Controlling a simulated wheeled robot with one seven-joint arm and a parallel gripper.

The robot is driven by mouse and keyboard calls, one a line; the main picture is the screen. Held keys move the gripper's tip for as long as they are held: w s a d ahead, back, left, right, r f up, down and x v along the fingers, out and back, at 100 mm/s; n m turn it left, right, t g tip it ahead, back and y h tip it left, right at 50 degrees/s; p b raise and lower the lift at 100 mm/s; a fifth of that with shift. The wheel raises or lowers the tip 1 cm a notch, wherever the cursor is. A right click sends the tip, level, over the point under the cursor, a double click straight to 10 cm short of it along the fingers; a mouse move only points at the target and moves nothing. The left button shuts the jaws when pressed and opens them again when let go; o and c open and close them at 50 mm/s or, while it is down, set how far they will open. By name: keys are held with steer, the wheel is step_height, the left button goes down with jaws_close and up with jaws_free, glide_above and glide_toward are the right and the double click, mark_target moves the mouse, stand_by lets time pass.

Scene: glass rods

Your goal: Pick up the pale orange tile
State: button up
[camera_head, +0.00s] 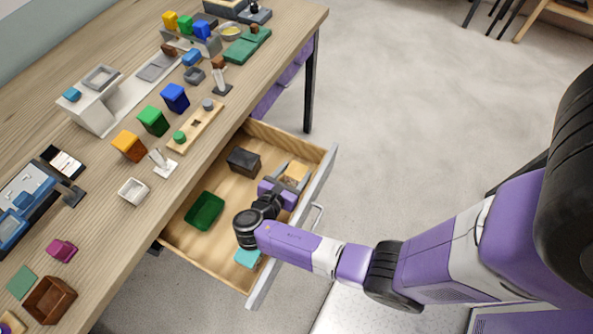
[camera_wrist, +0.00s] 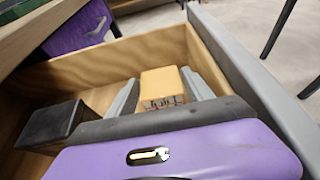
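The pale orange tile (camera_head: 297,171) is in the open drawer (camera_head: 180,241), near its far front corner. In the wrist view the tile (camera_wrist: 163,80) shows a flat orange top and a patterned near side. My gripper (camera_head: 284,184) reaches down into the drawer right at the tile. In the wrist view my gripper (camera_wrist: 162,92) has one grey finger on each side of the tile. The fingers look spread, with a small gap at the left finger; contact on the right is hard to tell. The fingertips' lower ends are hidden.
The drawer also holds a black box (camera_head: 243,161), a green tray (camera_head: 204,211) and a teal piece (camera_head: 247,258), partly hidden by my arm. The drawer's front wall (camera_wrist: 245,75) is close on the right. The wooden table (camera_head: 100,215) above carries several coloured bins and fixtures.

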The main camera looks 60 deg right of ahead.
mark_target(294, 174)
steer(key=c, duration=1.1)
steer(key=shift+o, duration=0.2)
step_height(294, 174, up, 20)
steer(key=p, duration=0.2)
